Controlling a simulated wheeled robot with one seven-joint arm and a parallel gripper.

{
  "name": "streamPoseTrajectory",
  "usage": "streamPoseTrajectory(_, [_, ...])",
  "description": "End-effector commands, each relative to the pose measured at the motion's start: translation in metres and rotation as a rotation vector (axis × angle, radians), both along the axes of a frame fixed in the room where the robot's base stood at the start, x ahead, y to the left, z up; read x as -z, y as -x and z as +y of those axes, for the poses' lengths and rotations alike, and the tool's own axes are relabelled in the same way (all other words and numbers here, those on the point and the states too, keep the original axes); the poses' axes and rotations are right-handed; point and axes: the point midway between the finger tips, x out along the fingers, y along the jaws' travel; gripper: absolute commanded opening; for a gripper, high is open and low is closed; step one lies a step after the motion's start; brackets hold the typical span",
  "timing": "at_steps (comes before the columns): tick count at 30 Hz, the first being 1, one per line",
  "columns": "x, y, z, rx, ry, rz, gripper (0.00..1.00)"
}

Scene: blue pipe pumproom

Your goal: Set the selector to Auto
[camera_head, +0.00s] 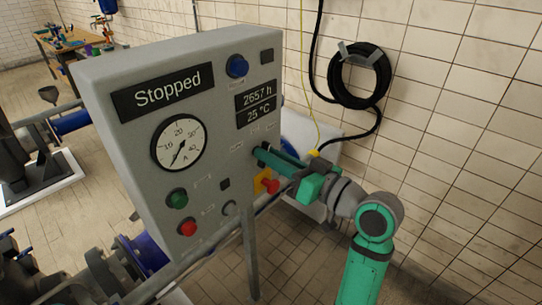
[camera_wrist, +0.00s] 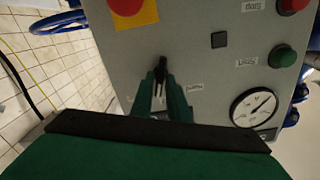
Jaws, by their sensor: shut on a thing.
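A grey control panel (camera_head: 222,138) stands in front of me in the head view, with its "Stopped" display (camera_head: 165,92) at the top left. My gripper (camera_head: 262,151) reaches its right side from the right. In the wrist view my gripper (camera_wrist: 161,80) is shut on the small black selector handle (camera_wrist: 161,62). The fingers lie on both sides of the handle and hide part of it. In the head view the gripper covers most of the selector. Small labels sit beside it, too small to read, so I cannot tell its setting.
A red emergency button (camera_head: 269,185) on a yellow plate sits just below my gripper. Green (camera_head: 177,198) and red (camera_head: 187,227) buttons and a round gauge (camera_head: 179,143) are further left. A blue button (camera_head: 237,66) is above. A black hose coil (camera_head: 359,76) hangs on the wall.

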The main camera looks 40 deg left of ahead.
Motion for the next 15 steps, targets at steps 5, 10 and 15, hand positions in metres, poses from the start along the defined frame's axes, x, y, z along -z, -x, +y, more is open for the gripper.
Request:
streamPoseTrajectory(5, [0.0005,-0.001,-0.0002,0.0,-0.012,0.149,0.0])
streamPoseTrajectory(10, [0.0008,-0.0016,-0.0002,0.0,-0.022,0.273,0.0])
streamPoseTrajectory(15, [0.0011,-0.002,-0.0003,0.0,-0.03,0.368,0.0])
